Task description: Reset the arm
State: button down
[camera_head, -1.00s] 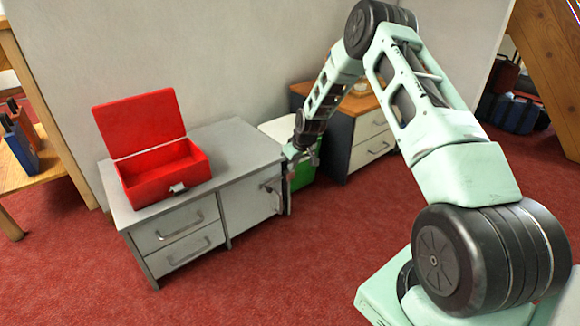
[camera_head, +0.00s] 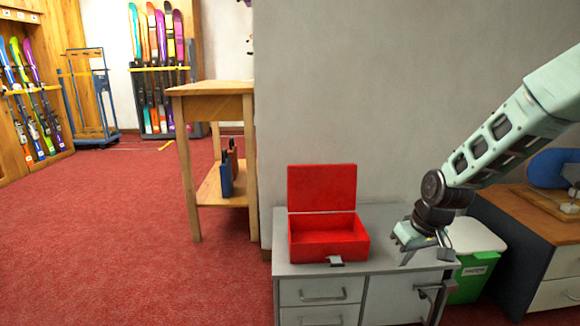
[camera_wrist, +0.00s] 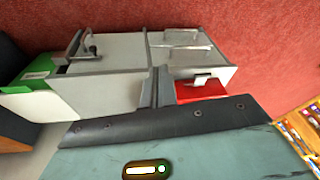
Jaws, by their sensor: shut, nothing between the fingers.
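My gripper (camera_head: 424,242) is in the head view, at the right end of the grey cabinet (camera_head: 300,268), at about the height of its top. I cannot tell its exact gap to the cabinet. In the wrist view its two dark fingers (camera_wrist: 157,82) lie together with nothing between them. My arm reaches in from the right of the head view, forearm sloping down to the gripper.
A red box (camera_head: 328,237) with its lid up stands on the cabinet. A green-and-white bin (camera_head: 470,280) and a wooden-topped cabinet (camera_head: 535,215) are to the right. A wooden table (camera_head: 212,90) stands left. Red floor is clear at left.

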jog(key=s+a+r+n+g, duration=0.1)
jog(key=s+a+r, duration=0.3)
jog(key=s+a, duration=0.25)
jog(key=s+a+r+n, duration=0.1)
jog(key=s+a+r, duration=0.35)
jog(key=s, duration=0.35)
jog(key=s+a+r+n+g+h+p, duration=0.1)
jog(key=s+r+p, duration=0.1)
jog(key=s, duration=0.8)
jog(key=s+a+r+n+g+p, duration=0.1)
jog(key=s+r, duration=0.1)
jog(key=s, duration=0.7)
notch_tip(320, 180, up, 37)
jog(key=p, duration=3.7)
